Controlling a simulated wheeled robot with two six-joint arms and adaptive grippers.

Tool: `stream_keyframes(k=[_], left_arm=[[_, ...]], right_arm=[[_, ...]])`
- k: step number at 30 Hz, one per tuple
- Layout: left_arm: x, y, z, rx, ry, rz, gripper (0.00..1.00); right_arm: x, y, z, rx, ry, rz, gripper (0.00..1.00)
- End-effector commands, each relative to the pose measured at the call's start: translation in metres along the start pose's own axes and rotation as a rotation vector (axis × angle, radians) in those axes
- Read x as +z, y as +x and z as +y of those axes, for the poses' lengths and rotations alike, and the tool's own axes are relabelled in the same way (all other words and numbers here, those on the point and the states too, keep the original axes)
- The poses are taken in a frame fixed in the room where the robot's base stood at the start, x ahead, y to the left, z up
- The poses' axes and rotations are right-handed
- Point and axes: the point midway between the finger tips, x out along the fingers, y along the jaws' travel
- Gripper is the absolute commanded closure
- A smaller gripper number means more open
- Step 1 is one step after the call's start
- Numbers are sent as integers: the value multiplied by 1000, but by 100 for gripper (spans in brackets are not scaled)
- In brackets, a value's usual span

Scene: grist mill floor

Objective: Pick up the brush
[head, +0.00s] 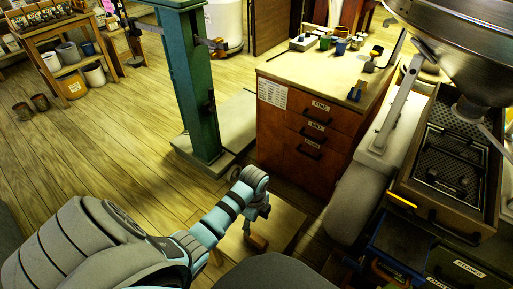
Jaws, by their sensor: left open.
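I cannot clearly pick out a brush in the head view. My left gripper (256,215) is open, low in front of the drawer cabinet (303,140) and well short of the worktop items. It appears above a pale wooden surface (285,222). My right gripper is not in view.
A green post (196,90) on a pale base stands left of the cabinet. A sieve machine (450,165) under a metal hopper (465,40) fills the right side. Pots stand on and under a wooden shelf (62,35) at upper left. The plank floor (110,140) at left is mostly clear.

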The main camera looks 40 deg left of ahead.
Motion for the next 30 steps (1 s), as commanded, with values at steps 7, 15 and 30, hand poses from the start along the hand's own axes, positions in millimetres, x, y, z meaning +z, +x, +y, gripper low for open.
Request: stream_keyframes(k=[7, 15, 30], left_arm=[[-1, 63, 1, 10, 30, 1, 43], [-2, 104, 0, 9, 29, 2, 43], [-3, 134, 0, 9, 28, 0, 53]], right_arm=[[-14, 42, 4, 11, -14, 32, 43], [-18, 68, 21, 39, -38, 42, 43], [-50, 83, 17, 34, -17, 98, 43]])
